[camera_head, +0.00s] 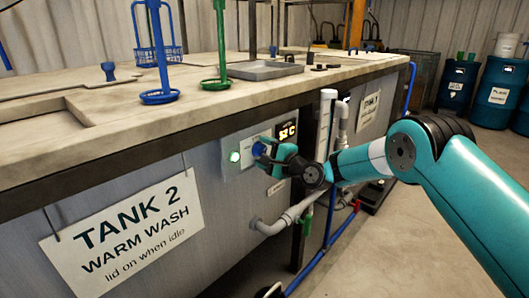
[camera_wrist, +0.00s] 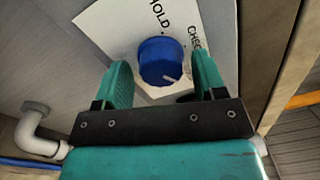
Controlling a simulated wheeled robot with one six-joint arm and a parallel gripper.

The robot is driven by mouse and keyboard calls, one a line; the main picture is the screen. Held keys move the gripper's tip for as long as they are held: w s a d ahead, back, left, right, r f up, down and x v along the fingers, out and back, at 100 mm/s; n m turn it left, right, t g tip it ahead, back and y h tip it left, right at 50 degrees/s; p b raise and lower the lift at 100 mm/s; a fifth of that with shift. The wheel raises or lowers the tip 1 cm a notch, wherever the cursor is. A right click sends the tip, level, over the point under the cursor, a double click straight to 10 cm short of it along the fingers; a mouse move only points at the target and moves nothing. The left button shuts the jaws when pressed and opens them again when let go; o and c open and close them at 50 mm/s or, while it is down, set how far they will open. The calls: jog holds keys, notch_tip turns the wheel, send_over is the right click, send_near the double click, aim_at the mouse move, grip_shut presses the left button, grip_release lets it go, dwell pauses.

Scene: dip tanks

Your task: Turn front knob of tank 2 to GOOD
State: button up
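The blue front knob (camera_wrist: 160,62) of tank 2 is on a pale dial plate (camera_wrist: 112,22) in the wrist view. The words HOLD and part of CHEC(K) are readable; no GOOD mark is visible. The knob's white pointer line points to the lower right in that view. My gripper (camera_wrist: 162,62) is open, with one teal finger on each side of the knob and a visible gap to each. In the head view, my gripper (camera_head: 272,155) is at the panel and partly covers the knob (camera_head: 257,149). The tank 2 sign (camera_head: 125,232) hangs left of it.
Grey pipes (camera_head: 275,225) stick out below. Open floor (camera_head: 400,250) lies to the right, with blue drums (camera_head: 495,92) behind.

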jog(key=shift+s+d, duration=0.1)
jog(key=b+v, duration=0.2)
jog(key=v, duration=1.5)
jog(key=shift+r, duration=0.1)
jog(key=s+a+r+n+g+h, duration=0.1)
jog(key=s+a+r+n+g, duration=0.2)
jog(key=s+n, duration=0.35)
jog(key=s+a+r+n+g+h, duration=0.1)
jog(key=s+r+n+g, duration=0.35)
jog(key=s, duration=0.35)
jog(key=s+d+n+g+h, duration=0.2)
jog(key=s+d+n+h, duration=0.25)
jog(key=s, duration=0.55)
jog(key=s+d+n+g+h, duration=0.25)
jog(key=s+d, duration=0.35)
jog(key=s, duration=0.5)
notch_tip(320, 180, up, 14)
jog(key=h+p, duration=0.1)
jog(key=p, duration=1.3)
jog(key=shift+d+f, duration=0.2)
